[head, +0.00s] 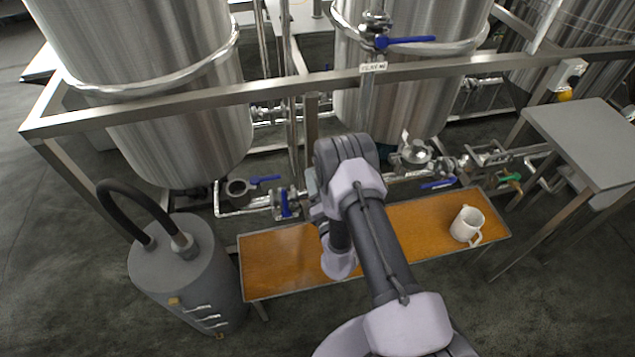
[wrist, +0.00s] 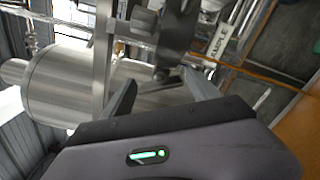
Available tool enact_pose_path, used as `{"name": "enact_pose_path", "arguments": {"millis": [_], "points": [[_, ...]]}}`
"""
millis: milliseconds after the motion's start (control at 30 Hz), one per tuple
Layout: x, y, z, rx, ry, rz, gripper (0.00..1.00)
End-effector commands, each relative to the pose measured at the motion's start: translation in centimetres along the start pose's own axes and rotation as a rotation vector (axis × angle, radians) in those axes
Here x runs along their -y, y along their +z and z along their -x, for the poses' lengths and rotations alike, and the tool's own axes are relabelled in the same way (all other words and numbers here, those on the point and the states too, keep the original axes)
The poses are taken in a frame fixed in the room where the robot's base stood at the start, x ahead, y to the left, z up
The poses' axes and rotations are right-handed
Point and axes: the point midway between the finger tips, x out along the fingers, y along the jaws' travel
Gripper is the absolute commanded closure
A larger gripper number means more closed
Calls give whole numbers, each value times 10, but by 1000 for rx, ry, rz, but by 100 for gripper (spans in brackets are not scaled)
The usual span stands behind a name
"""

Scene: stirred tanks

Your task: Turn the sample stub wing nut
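My gripper (wrist: 158,80) shows in the wrist view with its two fingers apart. A small dark metal part (wrist: 161,74) shows between the fingertips; I cannot tell whether it is the wing nut or whether a finger touches it. In the head view my arm covers the pipework in the middle, and I cannot make out the gripper's fingers there. A clamped pipe fitting with an upright part (head: 411,150) stands right of my arm; I cannot tell if this is the sample stub.
Blue-handled valves (head: 285,204) sit on the pipes below the steel tanks (head: 170,50). A steel rail (head: 230,95) crosses in front. An orange-brown bench (head: 280,265) carries a white mug (head: 467,224). A grey canister (head: 185,270) stands left, a grey table (head: 590,140) right.

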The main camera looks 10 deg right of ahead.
Motion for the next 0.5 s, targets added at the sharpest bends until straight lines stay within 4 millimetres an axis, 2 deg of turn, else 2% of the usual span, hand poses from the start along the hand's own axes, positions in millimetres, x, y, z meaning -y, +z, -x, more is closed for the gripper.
{"name": "enact_pose_path", "arguments": {"millis": [33,233,500], "points": [[0,0,0,0,0,0,43],[0,0,0,0,0,0,83],[0,0,0,0,1,-40,84]]}}
